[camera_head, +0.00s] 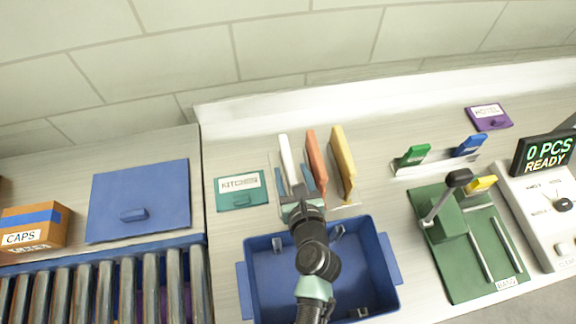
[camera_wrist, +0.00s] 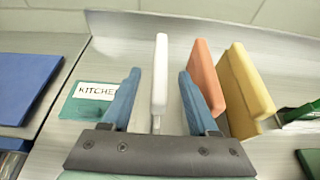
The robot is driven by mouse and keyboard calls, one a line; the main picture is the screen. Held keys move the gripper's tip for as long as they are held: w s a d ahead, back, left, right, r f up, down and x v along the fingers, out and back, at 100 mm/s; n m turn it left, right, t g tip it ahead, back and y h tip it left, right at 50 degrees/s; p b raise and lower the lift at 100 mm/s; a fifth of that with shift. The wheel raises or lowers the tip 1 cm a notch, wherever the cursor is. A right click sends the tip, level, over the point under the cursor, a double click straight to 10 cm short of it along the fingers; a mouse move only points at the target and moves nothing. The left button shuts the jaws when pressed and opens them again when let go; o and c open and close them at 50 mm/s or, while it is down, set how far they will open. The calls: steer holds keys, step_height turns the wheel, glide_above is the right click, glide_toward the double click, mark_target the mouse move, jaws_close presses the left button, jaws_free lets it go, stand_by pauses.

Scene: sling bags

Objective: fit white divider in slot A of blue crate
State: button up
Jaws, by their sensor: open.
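The white divider (camera_head: 287,158) stands upright on edge at the left of a row, with an orange divider (camera_head: 316,160) and a yellow divider (camera_head: 343,163) to its right. In the wrist view the white divider (camera_wrist: 160,75) stands between the two blue fingers of my open gripper (camera_wrist: 160,100), with gaps on both sides. The head view shows my gripper (camera_head: 294,192) at the near end of the white divider. The blue crate (camera_head: 246,290) lies in front of the row, under my arm. Grey slot clips (camera_head: 337,230) show on its inner walls; no slot letter is readable.
A teal KITCHEN card (camera_head: 241,200) lies left of the dividers. A blue lid (camera_head: 138,190), a CAPS box (camera_head: 35,225) and rollers (camera_head: 105,290) are further left. A green press (camera_head: 470,255) with a lever and a counter reading 0 PCS READY (camera_head: 548,152) stand right.

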mark_target(289, 164)
steer(key=shift+w+a, duration=0.15)
steer(key=shift+w, duration=0.5)
steer(key=x, duration=0.4)
jaws_close()
